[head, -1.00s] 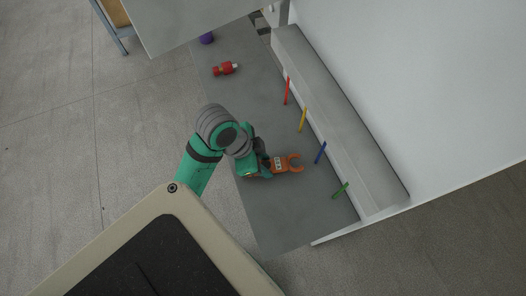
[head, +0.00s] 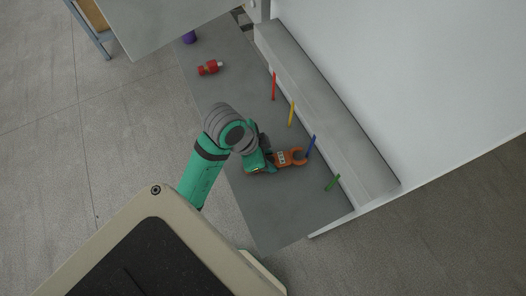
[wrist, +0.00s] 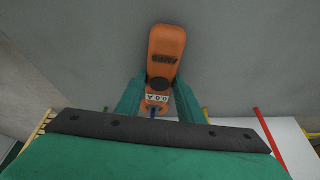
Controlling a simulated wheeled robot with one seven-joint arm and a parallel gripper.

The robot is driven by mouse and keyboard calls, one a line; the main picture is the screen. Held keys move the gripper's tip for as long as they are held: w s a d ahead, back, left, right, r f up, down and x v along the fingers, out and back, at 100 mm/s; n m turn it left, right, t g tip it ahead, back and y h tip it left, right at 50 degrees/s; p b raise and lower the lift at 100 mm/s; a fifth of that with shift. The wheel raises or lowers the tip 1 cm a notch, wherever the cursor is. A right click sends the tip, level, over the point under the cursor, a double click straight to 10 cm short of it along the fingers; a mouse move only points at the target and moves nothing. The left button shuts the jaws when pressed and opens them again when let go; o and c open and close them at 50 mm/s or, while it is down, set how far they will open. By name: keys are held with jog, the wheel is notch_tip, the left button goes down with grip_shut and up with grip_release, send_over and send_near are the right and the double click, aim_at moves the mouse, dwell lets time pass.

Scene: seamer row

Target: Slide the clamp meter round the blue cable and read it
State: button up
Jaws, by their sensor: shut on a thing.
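The orange clamp meter (head: 283,159) is held in my gripper (head: 268,162) over the grey bench, its open hooked jaw pointing right. The blue cable (head: 311,147) stands at the mouth of that jaw; I cannot tell whether it is inside the opening. In the wrist view my two green fingers (wrist: 158,98) grip the sides of the meter (wrist: 166,45). A bit of blue cable (wrist: 154,113) shows just below the display; the jaw is hidden there.
Red (head: 274,86), yellow (head: 291,114) and green (head: 332,183) cables stand in the same row, along a grey raised trunk (head: 325,105). A red bottle-like object (head: 210,68) and a purple object (head: 189,37) lie farther up the bench. The bench between is clear.

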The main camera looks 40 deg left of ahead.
aim_at(280, 158)
jog(key=shift+w+d, duration=0.85)
jog(key=shift+w, duration=0.25)
jog(key=shift+w, duration=0.1)
jog(key=o, duration=1.4)
jog(key=v, duration=1.1)
jog(key=shift+w+f, duration=0.1)
